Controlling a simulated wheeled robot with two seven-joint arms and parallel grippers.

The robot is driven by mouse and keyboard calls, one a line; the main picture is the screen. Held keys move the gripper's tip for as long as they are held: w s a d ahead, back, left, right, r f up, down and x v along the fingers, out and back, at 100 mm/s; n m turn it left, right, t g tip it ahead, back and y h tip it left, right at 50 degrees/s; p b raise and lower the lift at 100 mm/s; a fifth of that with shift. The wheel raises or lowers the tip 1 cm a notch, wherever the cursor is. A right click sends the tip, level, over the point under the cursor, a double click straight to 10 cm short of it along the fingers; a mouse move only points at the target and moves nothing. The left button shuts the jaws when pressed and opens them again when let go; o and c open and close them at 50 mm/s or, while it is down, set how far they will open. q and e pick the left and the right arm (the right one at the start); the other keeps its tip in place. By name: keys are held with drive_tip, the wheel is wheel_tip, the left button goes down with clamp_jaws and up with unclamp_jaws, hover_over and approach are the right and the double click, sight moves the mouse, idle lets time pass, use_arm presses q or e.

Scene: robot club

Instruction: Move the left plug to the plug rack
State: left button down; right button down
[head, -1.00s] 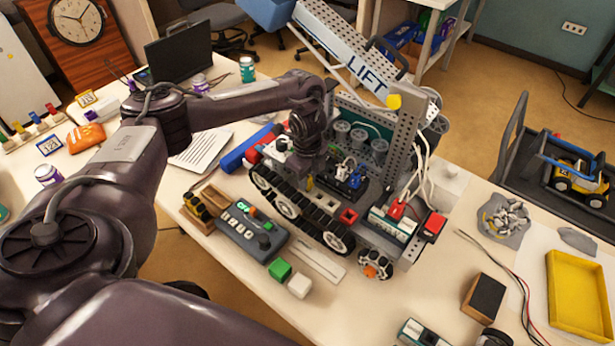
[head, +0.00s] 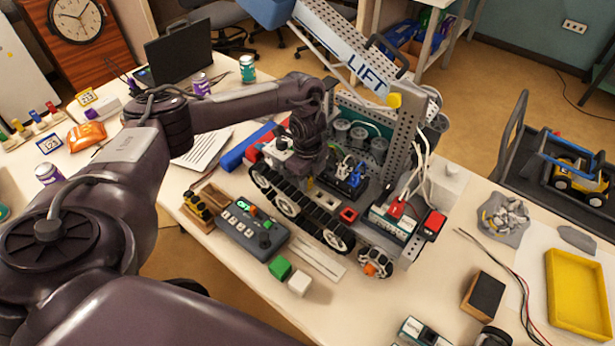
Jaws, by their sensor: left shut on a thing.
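My left gripper (head: 312,178) reaches down into the tracked robot (head: 300,208), beside the dark board with small connectors and wires. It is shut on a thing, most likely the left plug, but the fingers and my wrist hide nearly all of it. Blue and green wired connectors (head: 354,176) show on the board just right of the gripper. A small wooden rack (head: 203,214) with dark and yellow upright pieces stands at the table's front edge, left of the tracked robot; it looks like the plug rack. My right gripper is not in view.
A grey control box (head: 252,234) with buttons stands between the rack and the tracked robot. Green (head: 280,268) and white (head: 299,284) blocks lie in front. The tilted LIFT beam (head: 350,62) and upright perforated plate (head: 408,140) rise behind and right of my gripper.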

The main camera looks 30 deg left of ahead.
use_arm(q)
drive_tip(key=c, duration=1.1)
unclamp_jaws()
drive_tip(key=shift+r+p, duration=3.35)
drive_tip(key=shift+r, duration=0.15)
drive_tip(key=shift+f, duration=0.1)
